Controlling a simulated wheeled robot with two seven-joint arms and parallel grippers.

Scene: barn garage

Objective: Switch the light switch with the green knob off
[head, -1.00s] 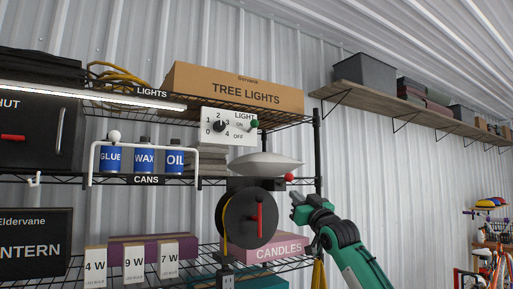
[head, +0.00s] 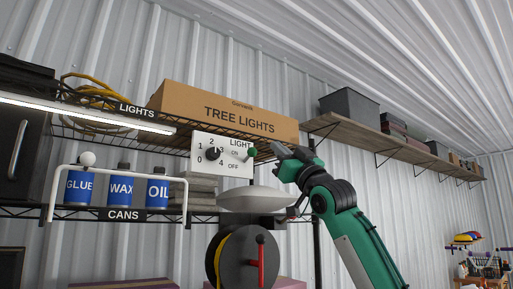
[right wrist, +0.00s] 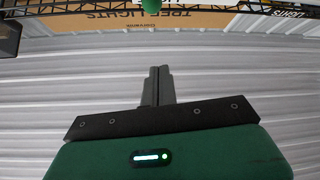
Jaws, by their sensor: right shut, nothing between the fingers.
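A white switch panel (head: 204,165) hangs at the front of the upper shelf. It carries a black dial (head: 213,154) marked 0 to 4 and, at its right edge, a lever with a green knob (head: 251,153). The knob is level with the ON label, above OFF. My right gripper (head: 278,150) is shut and empty, just right of the green knob, with a small gap in the picture. In the right wrist view the green knob (right wrist: 151,6) is at the top edge, beyond the shut fingertips (right wrist: 158,72). My left gripper is out of view.
The TREE LIGHTS box (head: 225,115) sits behind the panel on the wire shelf. A pale dish-shaped top (head: 254,199) and a reel with a red handle (head: 240,260) are below. A wooden wall shelf (head: 350,133) runs right. Blue cans (head: 120,190) stand left.

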